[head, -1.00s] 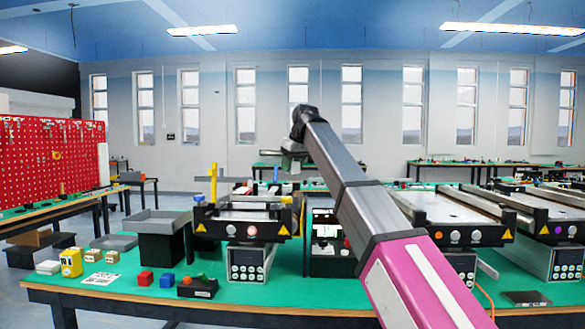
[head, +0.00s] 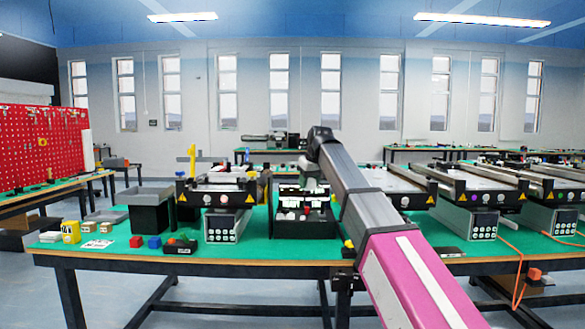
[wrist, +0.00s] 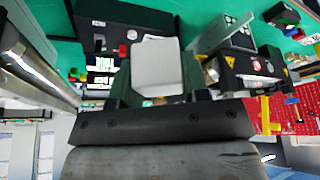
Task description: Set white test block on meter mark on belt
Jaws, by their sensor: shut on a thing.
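My gripper (wrist: 157,62) is shut on a white test block (wrist: 155,72), held between its two dark fingers in the wrist view. In the head view my arm hides most of the gripper, and the block cannot be made out there. The left mini conveyor (head: 222,190) stands on the green bench, left of my arm. Other conveyors (head: 405,190) stand to the right of it, partly behind my arm. The gripper is in the air, apart from the belts as far as I can see. A meter mark cannot be made out on any belt.
A red block (head: 136,241), a blue block (head: 154,242) and a yellow thing (head: 71,231) lie at the bench's left front. A dark bin (head: 150,212) stands behind them. A black tray unit (head: 302,215) sits beside the left conveyor. An orange cable (head: 520,270) hangs at the right.

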